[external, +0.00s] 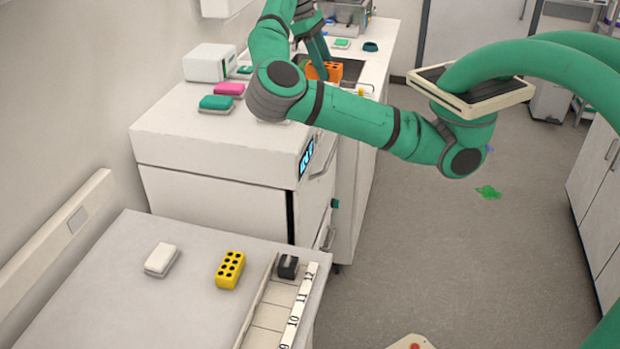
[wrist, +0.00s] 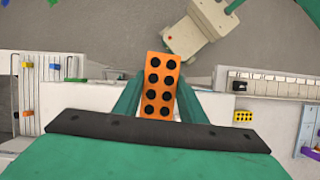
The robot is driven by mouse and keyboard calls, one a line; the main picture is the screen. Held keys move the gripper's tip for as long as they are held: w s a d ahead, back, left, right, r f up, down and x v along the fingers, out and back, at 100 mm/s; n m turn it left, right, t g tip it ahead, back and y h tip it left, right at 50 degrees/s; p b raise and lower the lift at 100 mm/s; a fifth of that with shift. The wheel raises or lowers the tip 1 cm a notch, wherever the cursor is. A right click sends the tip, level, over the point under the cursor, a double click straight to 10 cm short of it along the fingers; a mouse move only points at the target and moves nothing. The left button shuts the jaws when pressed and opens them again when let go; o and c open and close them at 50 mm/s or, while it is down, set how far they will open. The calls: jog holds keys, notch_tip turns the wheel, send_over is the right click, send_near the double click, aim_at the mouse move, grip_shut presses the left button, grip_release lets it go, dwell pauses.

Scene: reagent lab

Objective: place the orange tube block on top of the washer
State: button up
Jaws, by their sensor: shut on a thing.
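The orange tube block (external: 333,71) has dark round holes in its top. My gripper (external: 321,62) is shut on it above the far counter, near a dark recessed area. The wrist view shows the orange block (wrist: 161,70) between the two green fingers, its holes facing the camera. The washer appears to be the white boxy machine (external: 165,135) with a small blue display, left of the held block. Its top carries a pink block (external: 229,88) and a teal block (external: 215,103). My arm hides part of its right side.
A small white box (external: 207,63) stands behind the pink block. The near bench holds a white block (external: 160,259), a yellow holed block (external: 230,268) and a numbered rack (external: 268,314) with a black block (external: 287,266). The washer's top has bare room at front left.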

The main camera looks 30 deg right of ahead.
jog(key=s+a+r+n, duration=0.2)
jog(key=s+a, duration=0.1)
jog(key=s, duration=0.1)
jog(key=shift+t+h, duration=0.3)
jog(key=w+a+f, duration=0.1)
jog(key=w+f, duration=0.1)
jog(key=w, duration=0.2)
jog(key=w+a+f, duration=0.1)
jog(key=w+f, duration=0.2)
jog(key=w, duration=0.1)
jog(key=w+a+f, duration=0.1)
jog(key=w+f, duration=0.2)
jog(key=w, duration=0.1)
jog(key=shift+a+f, duration=0.25)
jog(key=shift+a, duration=0.15)
jog(key=shift+w+a+f, duration=0.15)
jog(key=shift+w+f, duration=0.3)
jog(key=shift+f, duration=0.15)
jog(key=shift+w+f, duration=0.1)
jog(key=shift+f, duration=1.5)
jog(key=shift+f, duration=0.1)
jog(key=o, duration=1.2)
jog(key=shift+o, duration=0.3)
